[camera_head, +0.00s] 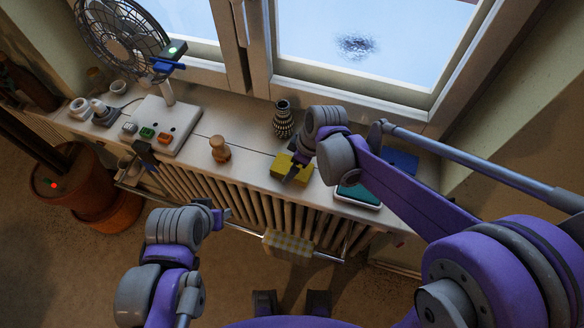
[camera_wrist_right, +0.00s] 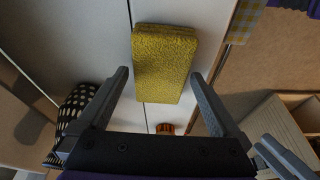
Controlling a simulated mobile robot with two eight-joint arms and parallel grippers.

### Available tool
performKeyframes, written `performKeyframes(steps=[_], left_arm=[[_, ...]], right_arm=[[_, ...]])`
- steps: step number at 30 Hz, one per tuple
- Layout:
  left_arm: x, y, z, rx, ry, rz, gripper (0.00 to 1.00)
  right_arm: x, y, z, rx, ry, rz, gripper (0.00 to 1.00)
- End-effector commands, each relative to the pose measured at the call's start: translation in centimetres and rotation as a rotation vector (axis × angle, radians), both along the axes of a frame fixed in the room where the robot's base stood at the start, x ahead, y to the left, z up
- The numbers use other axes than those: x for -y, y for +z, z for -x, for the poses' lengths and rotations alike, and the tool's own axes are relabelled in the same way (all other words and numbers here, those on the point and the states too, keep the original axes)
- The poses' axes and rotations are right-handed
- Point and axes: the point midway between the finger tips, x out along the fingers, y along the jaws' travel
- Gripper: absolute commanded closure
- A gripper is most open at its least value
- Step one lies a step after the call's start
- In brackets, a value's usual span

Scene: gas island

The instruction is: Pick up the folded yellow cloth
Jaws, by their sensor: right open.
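The folded yellow cloth (camera_head: 281,165) lies as a thick rectangular block on the white window sill, partly covered by my right gripper (camera_head: 294,171) in the head view. In the right wrist view the cloth (camera_wrist_right: 165,60) appears between the two fingers of my open right gripper (camera_wrist_right: 160,75), with a gap on each side. Its far end reaches beyond the fingertips in that picture. I cannot tell how far above the sill the fingers are. My left gripper (camera_head: 219,213) is in front of the radiator, away from the cloth; its finger opening is unclear.
A dark patterned vase (camera_head: 283,119) and a wooden figure (camera_head: 219,149) stand left of the cloth. A teal-topped box (camera_head: 358,196) lies right of it. A checked cloth (camera_head: 290,243) hangs on the rail below the sill. A fan (camera_head: 123,35) stands at the left.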

Motion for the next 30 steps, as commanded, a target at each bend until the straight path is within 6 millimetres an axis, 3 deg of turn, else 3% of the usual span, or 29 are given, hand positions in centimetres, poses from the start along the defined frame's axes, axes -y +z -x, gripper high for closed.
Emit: performKeyframes(steps=[9,21,30], left_arm=[[0.00,-0.08,0.03,-0.001,0.000,0.000,0.50],[0.00,-0.09,0.03,-0.001,0.000,0.000,0.50],[0.00,-0.01,0.00,0.000,0.000,0.000,0.50]], right_arm=[[-0.19,-0.77,-0.06,0.000,0.000,0.000,0.00],[-0.18,-0.74,-0.06,0.000,0.000,0.000,0.70],[-0.18,-0.29,-0.07,0.001,0.000,0.000,0.73]])
